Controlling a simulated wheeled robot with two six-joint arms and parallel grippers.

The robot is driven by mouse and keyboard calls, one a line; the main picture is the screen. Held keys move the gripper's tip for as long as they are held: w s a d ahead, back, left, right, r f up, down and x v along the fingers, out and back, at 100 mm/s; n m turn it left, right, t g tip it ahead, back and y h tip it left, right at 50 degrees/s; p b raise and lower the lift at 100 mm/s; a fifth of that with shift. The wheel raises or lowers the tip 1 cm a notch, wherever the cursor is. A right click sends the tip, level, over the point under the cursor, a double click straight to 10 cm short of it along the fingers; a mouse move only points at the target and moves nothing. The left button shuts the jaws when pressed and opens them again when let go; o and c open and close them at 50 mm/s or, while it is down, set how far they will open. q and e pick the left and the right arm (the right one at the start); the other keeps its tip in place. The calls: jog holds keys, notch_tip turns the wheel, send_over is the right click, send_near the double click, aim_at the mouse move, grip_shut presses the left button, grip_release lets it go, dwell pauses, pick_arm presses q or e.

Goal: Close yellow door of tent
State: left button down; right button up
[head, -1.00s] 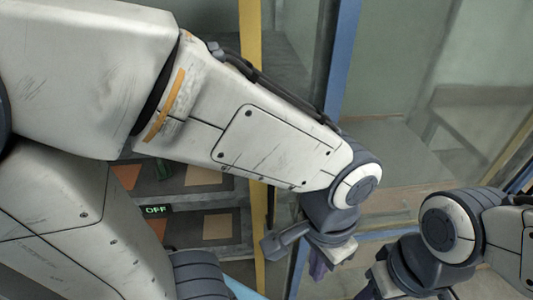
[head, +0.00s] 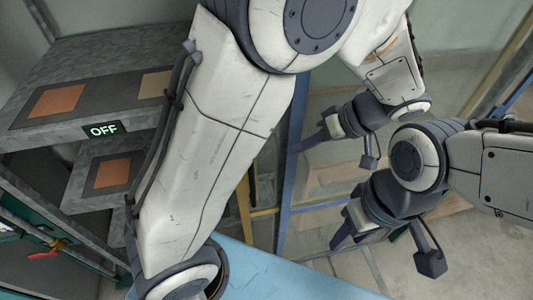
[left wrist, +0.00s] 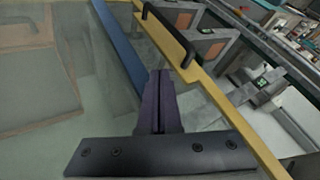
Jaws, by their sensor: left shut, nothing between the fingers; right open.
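The yellow door (head: 244,205) shows in the head view as a narrow yellow frame, mostly hidden behind my left arm, beside a blue post (head: 286,215). In the left wrist view its yellow frame (left wrist: 212,87) runs diagonally and carries a black handle (left wrist: 166,32). The blue post (left wrist: 119,45) lies just left of it there. My left gripper (head: 303,144) is shut and empty; its purple fingers (left wrist: 160,84) point towards the door frame below the handle, with no clear contact. My right gripper (head: 345,238) is open and empty, lower in the head view.
Grey shelves (head: 90,45) with orange squares and an "OFF" display (head: 103,130) stand at the left. A red-handled valve (head: 42,254) is at lower left. A light blue surface (head: 275,275) lies at the bottom. Another yellow frame (head: 500,65) stands at upper right.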

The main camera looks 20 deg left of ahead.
aim_at(280, 157)
pick_arm(q)
jog(key=s+a+f+p, duration=0.1)
jog(key=a, duration=0.1)
jog(key=s+a+f+p, duration=0.1)
jog(key=a+f, duration=0.1)
jog(key=a, duration=0.1)
jog(key=a+f+p, duration=0.1)
jog(key=a+f, duration=0.1)
jog(key=shift+s+a+p, duration=0.25)
jog(key=shift+s+p, duration=0.15)
